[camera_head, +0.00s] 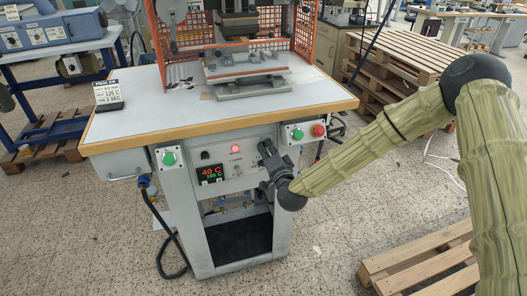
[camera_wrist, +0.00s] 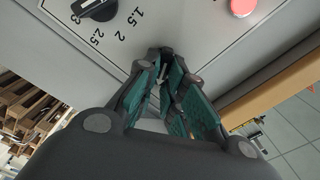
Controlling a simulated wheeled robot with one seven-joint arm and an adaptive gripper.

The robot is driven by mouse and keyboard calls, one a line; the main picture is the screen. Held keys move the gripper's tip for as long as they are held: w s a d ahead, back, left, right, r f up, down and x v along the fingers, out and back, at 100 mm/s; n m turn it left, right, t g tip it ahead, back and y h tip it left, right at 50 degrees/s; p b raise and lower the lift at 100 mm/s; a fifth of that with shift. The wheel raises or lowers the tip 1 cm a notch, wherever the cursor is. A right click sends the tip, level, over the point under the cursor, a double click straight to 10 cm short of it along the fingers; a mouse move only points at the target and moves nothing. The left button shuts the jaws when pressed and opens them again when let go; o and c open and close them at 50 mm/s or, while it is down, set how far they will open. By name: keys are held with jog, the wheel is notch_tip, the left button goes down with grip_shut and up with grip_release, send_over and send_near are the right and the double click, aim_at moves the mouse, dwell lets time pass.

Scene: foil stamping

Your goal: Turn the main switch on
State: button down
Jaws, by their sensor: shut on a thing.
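The front control panel (camera_head: 224,152) of the press table faces me. My gripper (camera_head: 266,150) is at the panel's right part, fingers against it. In the wrist view my gripper (camera_wrist: 167,62) has its two teal-padded fingers nearly together, closed on a small part at the panel. A thin light-grey strip shows between the pads. The main switch is not clearly seen; the fingers cover that spot. A red lamp (camera_head: 235,149) is lit on the panel and also shows in the wrist view (camera_wrist: 241,7). A display (camera_head: 210,174) reads 40 C in red, with a green line below.
A black dial (camera_wrist: 93,9) with numbers is near my fingers. Green buttons (camera_head: 168,158) and (camera_head: 298,134) and a red button (camera_head: 318,130) sit on side boxes. The table top (camera_head: 150,122) overhangs the panel. Pallets (camera_head: 425,268) lie at the lower right.

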jog(key=shift+w+r+m+b, duration=0.15)
jog(key=shift+m+b, duration=0.4)
jog(key=shift+m, duration=0.45)
jog(key=shift+f+m+b, duration=0.25)
jog(key=shift+m+b, duration=0.7)
jog(key=shift+m, duration=0.25)
jog(key=c, duration=1.4)
grip_release()
jog(key=shift+r, duration=0.1)
jog(key=shift+c, duration=0.2)
jog(key=shift+f, duration=0.2)
jog(key=v, duration=1)
